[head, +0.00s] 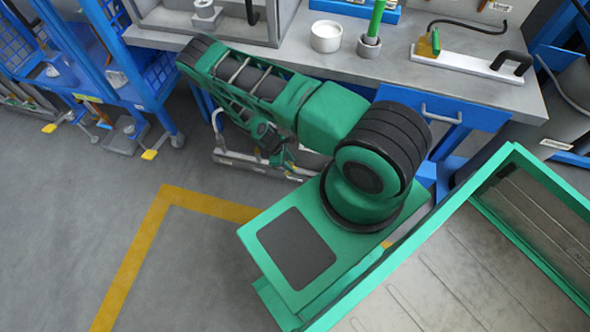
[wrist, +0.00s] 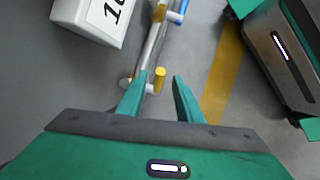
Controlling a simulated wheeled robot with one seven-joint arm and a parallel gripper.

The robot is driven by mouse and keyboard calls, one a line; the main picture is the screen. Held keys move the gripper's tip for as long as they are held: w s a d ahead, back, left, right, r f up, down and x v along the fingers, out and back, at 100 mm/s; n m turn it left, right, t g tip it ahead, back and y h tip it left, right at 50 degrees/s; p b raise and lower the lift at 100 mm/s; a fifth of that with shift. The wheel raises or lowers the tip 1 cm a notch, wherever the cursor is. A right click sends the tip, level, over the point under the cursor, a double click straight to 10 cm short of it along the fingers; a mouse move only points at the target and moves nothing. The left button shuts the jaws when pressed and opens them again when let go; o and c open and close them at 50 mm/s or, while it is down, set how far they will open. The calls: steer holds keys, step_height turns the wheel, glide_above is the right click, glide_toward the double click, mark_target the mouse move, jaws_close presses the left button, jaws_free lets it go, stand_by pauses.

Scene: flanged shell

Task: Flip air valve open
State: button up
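A grey metal pipe (wrist: 150,48) runs up the wrist view, with a yellow cylindrical handle (wrist: 159,79) at its lower end. A yellow fitting (wrist: 158,13) and a blue fitting (wrist: 174,17) sit farther up. The yellow handle may be the air valve's lever; I cannot tell for sure. My gripper (wrist: 158,77) is open and empty, its fingertips on either side of the yellow handle in the picture; contact is not visible. In the head view my gripper (head: 277,152) hangs low in front of the bench, and the valve is hidden or too small to make out.
A white box with black markings (wrist: 92,18) is left of the pipe. The grey workbench (head: 390,75) holds a white cup (head: 326,36) and a white plate with a black handle (head: 468,67). A blue wire rack (head: 125,70) stands left. A yellow floor line (head: 135,262) crosses open floor.

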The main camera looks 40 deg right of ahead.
steer(key=x, duration=0.9)
steer(key=shift+f, duration=0.15)
jaws_close()
